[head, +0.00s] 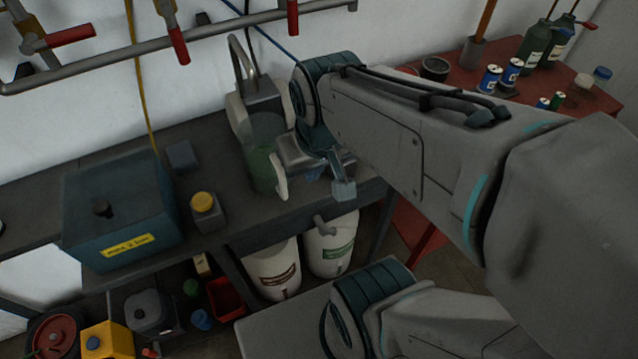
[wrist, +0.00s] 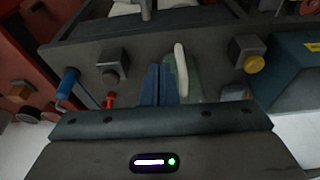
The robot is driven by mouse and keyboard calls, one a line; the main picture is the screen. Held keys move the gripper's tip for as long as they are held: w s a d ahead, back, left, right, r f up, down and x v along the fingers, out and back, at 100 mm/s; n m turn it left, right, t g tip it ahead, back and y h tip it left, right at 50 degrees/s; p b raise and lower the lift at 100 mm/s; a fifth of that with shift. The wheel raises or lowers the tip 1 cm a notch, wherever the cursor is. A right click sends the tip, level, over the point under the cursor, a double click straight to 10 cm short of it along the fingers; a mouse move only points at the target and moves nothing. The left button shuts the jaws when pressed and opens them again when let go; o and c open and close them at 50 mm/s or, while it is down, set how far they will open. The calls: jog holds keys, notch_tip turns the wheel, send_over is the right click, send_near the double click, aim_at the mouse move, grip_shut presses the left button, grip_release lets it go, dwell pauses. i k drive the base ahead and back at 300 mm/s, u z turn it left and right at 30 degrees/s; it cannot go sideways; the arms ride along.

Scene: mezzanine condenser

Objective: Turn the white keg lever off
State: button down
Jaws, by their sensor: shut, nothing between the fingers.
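A pale curved white lever (head: 280,178) stands at the front of a green translucent vessel (head: 262,165) on the dark bench. In the wrist view the white lever (wrist: 181,70) stands close to the right of my fingers, with a narrow gap showing, and the green vessel (wrist: 193,80) is behind it. My gripper (head: 343,189) is shut and empty, low over the bench's front edge, to the right of the lever in the head view. Its fingers also show in the wrist view (wrist: 157,84). My wrist hides part of the vessel. Whether I touch the lever is unclear.
Two white labelled containers, one left (head: 272,268) and one right (head: 331,246), stand below the bench. A pipe with red-handled valves (head: 176,48) runs above. Cans stand on a red table (head: 430,95).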

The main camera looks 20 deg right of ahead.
aim_at(323, 230)
jog(key=z, duration=1.3)
jog(key=k, duration=1.05)
jog(key=u, duration=1.25)
jog(key=i, duration=0.5)
jog(key=z, duration=0.05)
